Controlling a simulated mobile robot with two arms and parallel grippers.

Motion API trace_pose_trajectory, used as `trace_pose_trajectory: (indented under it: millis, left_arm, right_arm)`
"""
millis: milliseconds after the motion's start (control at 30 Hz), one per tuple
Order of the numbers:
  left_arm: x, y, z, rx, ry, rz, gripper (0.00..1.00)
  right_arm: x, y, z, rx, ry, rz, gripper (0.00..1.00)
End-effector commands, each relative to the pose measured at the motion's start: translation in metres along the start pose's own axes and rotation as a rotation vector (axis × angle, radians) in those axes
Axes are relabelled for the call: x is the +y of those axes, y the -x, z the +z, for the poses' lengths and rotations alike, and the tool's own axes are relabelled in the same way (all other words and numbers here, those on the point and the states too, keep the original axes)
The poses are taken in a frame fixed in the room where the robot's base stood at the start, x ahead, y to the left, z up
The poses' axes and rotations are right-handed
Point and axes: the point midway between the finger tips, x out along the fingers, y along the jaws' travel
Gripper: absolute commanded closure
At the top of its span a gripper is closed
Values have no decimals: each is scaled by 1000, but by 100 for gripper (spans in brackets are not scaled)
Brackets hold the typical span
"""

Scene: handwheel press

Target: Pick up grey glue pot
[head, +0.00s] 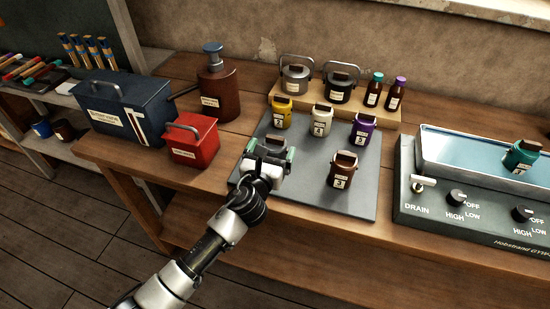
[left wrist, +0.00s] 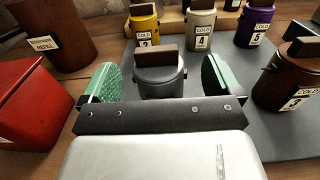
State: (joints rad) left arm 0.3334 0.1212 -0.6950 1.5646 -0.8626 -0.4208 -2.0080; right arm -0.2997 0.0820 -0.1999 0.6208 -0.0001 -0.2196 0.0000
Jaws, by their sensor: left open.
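The grey glue pot (left wrist: 160,82) has a brown block-shaped grip on its lid and stands upright on the dark grey mat (head: 357,205). In the head view only the pot's top (head: 275,142) shows; my left gripper hides the rest. My left gripper (head: 268,157) is open, with green-padded fingers. In the left wrist view its fingers stand apart to either side of the pot, with a visible gap on each side. The pot appears just beyond the fingertips or between them; I cannot tell exactly how deep. My right gripper is not in view.
A brown pot (head: 342,171) stands close on the right. Yellow (head: 281,113), white (head: 321,120) and purple (head: 362,130) pots stand behind. A red box (head: 191,142) is on the left. A water bath (head: 470,190) with a teal pot stands at the right.

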Motion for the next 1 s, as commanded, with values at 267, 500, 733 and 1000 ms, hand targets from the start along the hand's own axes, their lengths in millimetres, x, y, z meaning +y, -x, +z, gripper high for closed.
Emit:
trace_pose_trajectory:
  millis: [267, 500, 733, 1000]
  left_arm:
    - [2, -35, 1, 0, 1, 1, 7]
    - [3, -36, 1, 0, 1, 1, 7]
    - [3, -36, 1, 0, 1, 1, 40]
    - [3, -36, 1, 1, 1, 1, 81]
  right_arm:
    - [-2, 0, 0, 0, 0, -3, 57]
    - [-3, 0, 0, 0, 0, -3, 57]
    - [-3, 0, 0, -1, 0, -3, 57]
    - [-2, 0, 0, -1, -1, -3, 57]
